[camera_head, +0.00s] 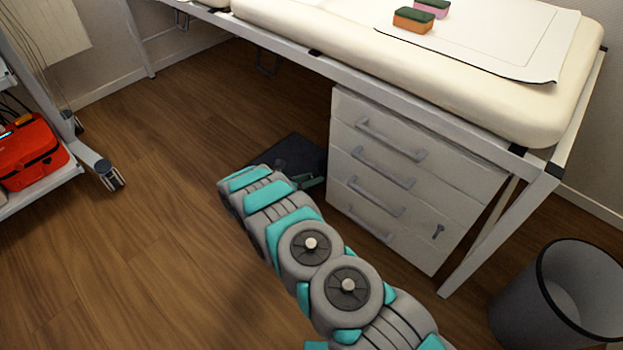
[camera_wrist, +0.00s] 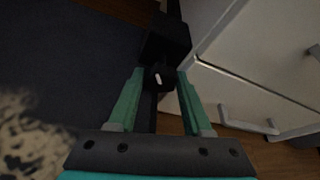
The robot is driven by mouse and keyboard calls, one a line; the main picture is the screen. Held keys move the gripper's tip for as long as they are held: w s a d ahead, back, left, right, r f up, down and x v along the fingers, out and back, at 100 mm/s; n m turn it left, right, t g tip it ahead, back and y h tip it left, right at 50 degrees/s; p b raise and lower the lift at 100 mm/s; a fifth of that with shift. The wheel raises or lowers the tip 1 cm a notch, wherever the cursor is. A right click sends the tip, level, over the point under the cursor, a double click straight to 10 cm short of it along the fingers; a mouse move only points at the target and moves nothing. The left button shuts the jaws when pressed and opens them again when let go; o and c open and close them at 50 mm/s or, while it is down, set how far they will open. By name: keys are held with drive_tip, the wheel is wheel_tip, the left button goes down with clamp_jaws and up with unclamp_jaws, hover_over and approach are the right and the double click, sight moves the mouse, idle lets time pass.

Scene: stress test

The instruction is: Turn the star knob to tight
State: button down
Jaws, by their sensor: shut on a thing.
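The star knob (camera_wrist: 160,76) is small and black with a pale mark on its face. It shows in the wrist view between the fingertips, in front of a black block (camera_wrist: 166,38) on a dark post. My gripper (camera_wrist: 160,82) has its two green fingers on either side of the knob and is shut on it. In the head view my gripper (camera_head: 312,182) is mostly hidden behind my arm, low beside the drawer cabinet. The knob cannot be made out there. Its tight marking is not legible in either view.
A dark flat thing (camera_head: 288,152) lies on the floor by the white drawer cabinet (camera_head: 400,195), close to my gripper. The padded couch (camera_head: 330,35) overhangs it. A grey bin (camera_head: 520,300) stands right; a trolley with a red case (camera_head: 30,152) stands left. Floor between is clear.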

drive_tip(key=shift+d+y, duration=0.1)
drive_tip(key=shift+y, duration=0.2)
drive_tip(key=shift+d+m, duration=0.1)
drive_tip(key=shift+m, duration=0.2)
drive_tip(key=shift+f+m+t+y+b, duration=0.1)
drive_tip(key=shift+m+t+y+b, duration=0.25)
drive_tip(key=shift+m, duration=0.35)
drive_tip(key=shift+f+m+t+y+b, duration=0.1)
drive_tip(key=shift+m+t+y+b, duration=0.45)
drive_tip(key=shift+b, duration=0.6)
drive_tip(key=m+b, duration=0.1)
drive_tip(key=b, duration=0.1)
drive_tip(key=shift+s+m+b, duration=0.1)
drive_tip(key=shift+m+b, duration=0.15)
drive_tip(key=shift+b, duration=0.1)
drive_tip(key=shift+r, duration=0.2)
drive_tip(key=shift+c, duration=1.6)
unclamp_jaws()
drive_tip(key=shift+t+y, duration=0.3)
drive_tip(key=shift+y, duration=0.1)
